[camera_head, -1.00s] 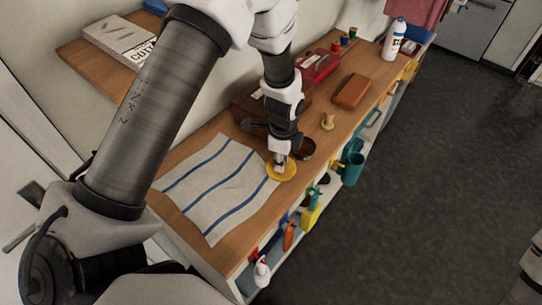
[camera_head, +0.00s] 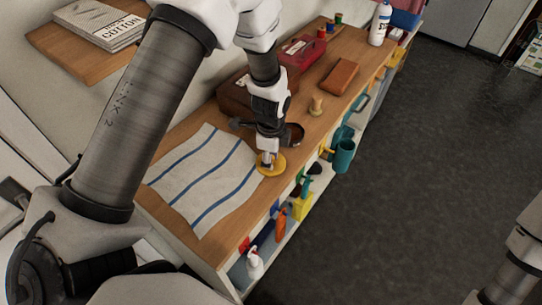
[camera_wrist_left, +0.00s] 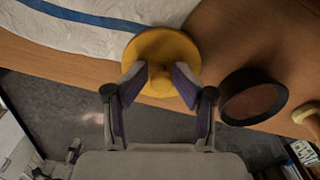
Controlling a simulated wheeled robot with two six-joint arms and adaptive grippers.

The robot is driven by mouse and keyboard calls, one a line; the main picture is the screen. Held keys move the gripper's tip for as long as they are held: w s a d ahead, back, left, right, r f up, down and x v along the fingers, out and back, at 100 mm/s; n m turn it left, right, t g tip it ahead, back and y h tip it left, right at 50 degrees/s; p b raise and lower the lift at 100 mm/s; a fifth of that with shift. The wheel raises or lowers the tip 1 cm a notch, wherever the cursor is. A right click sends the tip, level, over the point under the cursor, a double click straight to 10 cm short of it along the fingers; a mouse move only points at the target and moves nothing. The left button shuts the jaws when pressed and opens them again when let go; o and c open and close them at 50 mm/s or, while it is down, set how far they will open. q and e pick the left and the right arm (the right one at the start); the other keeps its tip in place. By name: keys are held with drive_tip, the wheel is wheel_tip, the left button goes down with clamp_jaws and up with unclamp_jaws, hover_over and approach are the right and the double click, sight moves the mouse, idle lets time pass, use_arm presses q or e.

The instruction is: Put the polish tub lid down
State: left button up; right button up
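The polish tub lid (camera_head: 271,170) is a yellow disc with a knob, low over the wooden top beside the striped cloth's right corner. In the left wrist view, the lid (camera_wrist_left: 160,48) overlaps the cloth's edge. My left gripper (camera_head: 267,158) points down at it. In the wrist view the left fingertips (camera_wrist_left: 160,78) press on both sides of the knob. I cannot tell whether the lid touches the surface. The open polish tub (camera_head: 297,132), dark with brown inside, stands behind the lid, partly behind my gripper. It also shows in the wrist view (camera_wrist_left: 252,99). My right gripper is out of view.
The striped cloth (camera_head: 205,172) lies left of the lid. A wooden knob-shaped piece (camera_head: 317,105), a brown block (camera_head: 340,76) and a red box (camera_head: 303,51) stand farther back.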

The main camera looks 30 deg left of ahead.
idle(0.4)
use_arm(q)
drive_tip(key=shift+r, duration=0.2)
wheel_tip(320, 180, up, 13)
drive_tip(key=b, duration=0.2)
drive_tip(key=shift+f, duration=0.2)
